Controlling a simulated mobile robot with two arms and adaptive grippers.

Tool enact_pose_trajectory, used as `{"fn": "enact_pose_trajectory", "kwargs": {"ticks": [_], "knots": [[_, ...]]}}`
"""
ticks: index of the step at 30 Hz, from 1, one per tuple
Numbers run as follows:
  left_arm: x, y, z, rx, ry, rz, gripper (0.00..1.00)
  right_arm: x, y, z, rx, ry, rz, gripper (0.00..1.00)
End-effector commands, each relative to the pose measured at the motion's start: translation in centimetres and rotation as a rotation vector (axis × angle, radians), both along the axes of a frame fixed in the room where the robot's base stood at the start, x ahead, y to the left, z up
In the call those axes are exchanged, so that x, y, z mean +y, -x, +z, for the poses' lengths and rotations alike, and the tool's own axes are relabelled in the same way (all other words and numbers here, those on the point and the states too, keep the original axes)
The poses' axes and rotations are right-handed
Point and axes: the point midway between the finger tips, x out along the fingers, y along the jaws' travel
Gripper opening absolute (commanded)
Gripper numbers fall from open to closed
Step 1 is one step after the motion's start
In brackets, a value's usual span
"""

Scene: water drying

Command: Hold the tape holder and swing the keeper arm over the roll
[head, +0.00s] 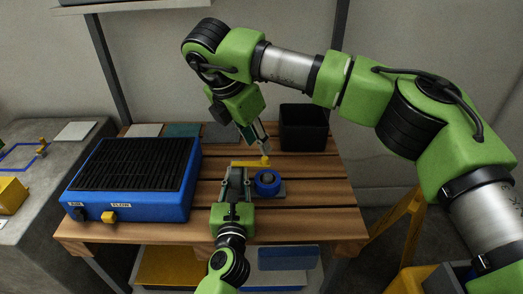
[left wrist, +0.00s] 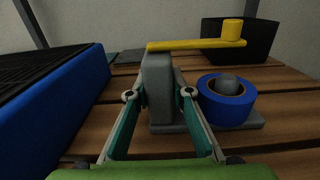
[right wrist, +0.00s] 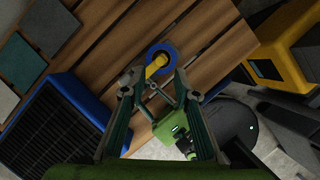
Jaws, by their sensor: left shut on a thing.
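The tape holder is a grey post (left wrist: 158,85) on a grey base (left wrist: 256,124). My left gripper (head: 235,176) is shut on the post; its fingers clasp it in the left wrist view (left wrist: 160,97). A blue tape roll (head: 267,184) lies on the base to the right of the post (left wrist: 226,103). The yellow keeper arm (head: 246,164) reaches right from the post top, higher than the roll and toward its far side. An upright yellow knob (left wrist: 232,31) stands at its free end. My right gripper (head: 262,146) is open and empty, just above the knob.
A blue box with a black grille (head: 130,172) stands left of the holder. A black bin (head: 304,128) is behind it to the right. Flat tiles (head: 182,130) lie along the table's back edge. The slatted table (head: 315,190) is bare to the right.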

Motion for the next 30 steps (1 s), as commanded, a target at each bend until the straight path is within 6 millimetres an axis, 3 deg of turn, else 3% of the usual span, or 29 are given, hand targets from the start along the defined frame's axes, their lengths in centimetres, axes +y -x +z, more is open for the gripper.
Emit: {"fn": "enact_pose_trajectory", "kwargs": {"ticks": [3,9,23,24,26,30], "knots": [[0.0,0.0,0.1,-0.002,0.001,0.000,0.00,0.7,0.6,2.4,-0.003,0.000,0.001,0.28],[0.0,0.0,0.1,-0.002,0.001,0.000,0.00,1.4,1.3,4.8,-0.001,0.001,0.000,0.28],[0.0,0.0,0.1,-0.002,0.001,0.000,0.00,1.6,1.5,5.4,0.001,0.000,0.000,0.28],[0.0,0.0,0.1,-0.002,0.001,0.000,0.25,1.6,1.5,5.4,0.001,0.000,0.000,0.28],[0.0,0.0,0.1,-0.002,0.001,-0.001,0.40,1.6,1.5,5.4,0.001,0.000,0.000,0.28],[0.0,0.0,0.1,-0.001,0.001,0.000,0.40,1.6,1.5,5.4,0.001,0.001,0.000,0.28]]}}
